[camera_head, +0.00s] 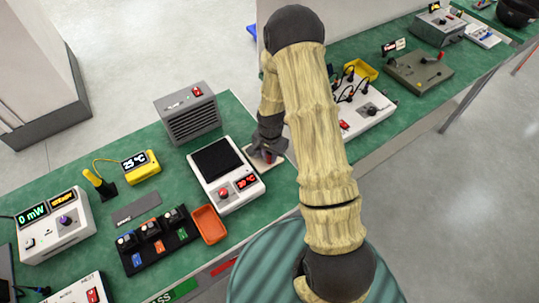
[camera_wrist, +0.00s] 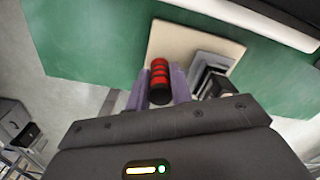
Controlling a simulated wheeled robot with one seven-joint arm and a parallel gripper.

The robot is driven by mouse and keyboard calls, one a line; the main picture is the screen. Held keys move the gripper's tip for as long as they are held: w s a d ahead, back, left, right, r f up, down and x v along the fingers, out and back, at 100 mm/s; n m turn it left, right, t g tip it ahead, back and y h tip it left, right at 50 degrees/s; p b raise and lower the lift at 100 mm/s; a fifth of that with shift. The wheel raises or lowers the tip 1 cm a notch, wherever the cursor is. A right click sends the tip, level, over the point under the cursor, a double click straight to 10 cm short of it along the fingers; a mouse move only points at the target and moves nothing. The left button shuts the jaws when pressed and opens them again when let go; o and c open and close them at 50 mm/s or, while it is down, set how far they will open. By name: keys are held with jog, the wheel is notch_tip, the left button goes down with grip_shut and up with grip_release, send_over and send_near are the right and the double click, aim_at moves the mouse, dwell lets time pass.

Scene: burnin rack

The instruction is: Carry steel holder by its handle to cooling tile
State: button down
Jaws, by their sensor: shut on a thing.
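My gripper (camera_head: 266,152) is over the cream cooling tile (camera_head: 255,166), just right of a white unit with a black plate. In the wrist view, my gripper's fingers (camera_wrist: 160,88) are shut on the red and black ribbed handle (camera_wrist: 160,75) of the steel holder. The holder's grey stepped metal body (camera_wrist: 212,72) shows right of the handle. It overlaps the right part of the cream tile (camera_wrist: 172,42) in that view. I cannot tell whether the holder touches the tile. In the head view my gripper and arm hide most of the holder.
The white hot-plate unit (camera_head: 232,196) with a red display stands left of the tile. A grey vented box (camera_head: 191,120) is behind it. An orange tray (camera_head: 209,225) and a black rack (camera_head: 158,243) are in front left. A white box with cables (camera_head: 368,115) stands right of my arm.

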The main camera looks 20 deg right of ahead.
jog(key=shift+f, duration=0.35)
jog(key=shift+f, duration=0.1)
jog(key=c, duration=1.3)
grip_release()
jog(key=shift+o, duration=0.2)
notch_tip(320, 180, up, 11)
jog(key=shift+r+b, duration=0.1)
jog(key=shift+b, duration=0.75)
jog(key=shift+r, duration=0.55)
